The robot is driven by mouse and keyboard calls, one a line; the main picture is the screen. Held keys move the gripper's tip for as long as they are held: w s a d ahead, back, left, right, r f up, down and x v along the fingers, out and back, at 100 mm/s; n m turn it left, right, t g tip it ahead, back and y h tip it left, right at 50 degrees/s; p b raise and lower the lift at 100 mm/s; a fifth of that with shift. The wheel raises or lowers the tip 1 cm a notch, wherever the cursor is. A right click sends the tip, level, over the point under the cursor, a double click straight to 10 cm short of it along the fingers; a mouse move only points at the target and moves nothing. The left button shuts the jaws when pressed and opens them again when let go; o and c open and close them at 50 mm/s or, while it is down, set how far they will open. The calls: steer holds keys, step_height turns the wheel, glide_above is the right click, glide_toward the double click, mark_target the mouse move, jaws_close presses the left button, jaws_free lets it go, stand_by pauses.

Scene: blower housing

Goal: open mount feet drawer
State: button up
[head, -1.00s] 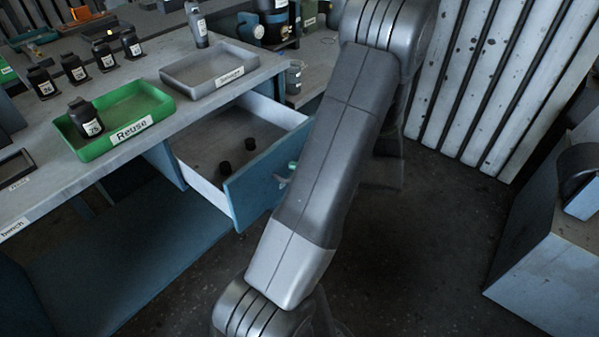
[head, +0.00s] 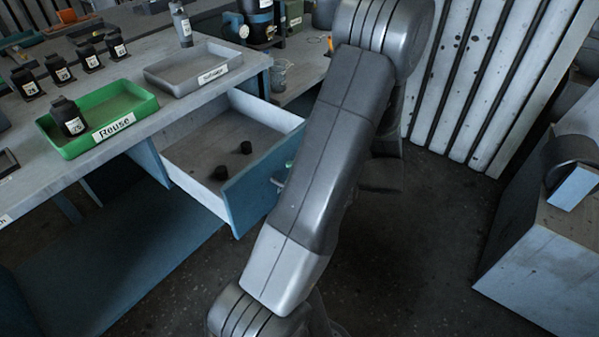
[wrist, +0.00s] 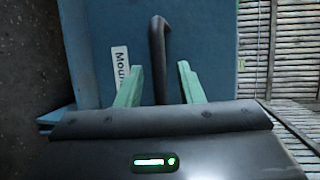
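The mount feet drawer (head: 255,189) is pulled well out from under the bench in the head view, and its blue front faces my arm. In the wrist view the blue drawer front (wrist: 205,40) carries a partly hidden label (wrist: 121,72) reading "Mou". A dark bar handle (wrist: 158,55) stands out from it. My gripper (wrist: 160,84) has its two green fingers on either side of the handle, with a visible gap to each side. In the head view my arm hides most of the gripper.
A green tray marked Reuse (head: 140,104) holds one black bottle, and a grey tray (head: 165,82) stands beside it on the bench (head: 60,185). Several bottles stand behind. A grey box-like unit (head: 540,250) stands at the right. Dark floor (head: 410,270) is clear between.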

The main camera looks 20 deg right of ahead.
steer(key=v, duration=1.3)
steer(key=shift+s+d+p, duration=0.2)
steer(key=shift+d+p, duration=0.15)
steer(key=shift+p, duration=0.05)
steer(key=shift+r, duration=0.1)
steer(key=x, duration=1.3)
steer(key=shift+w+a+b, duration=0.15)
steer(key=shift+a+b, duration=0.15)
steer(key=shift+b, duration=0.1)
steer(key=shift+w+a, duration=0.25)
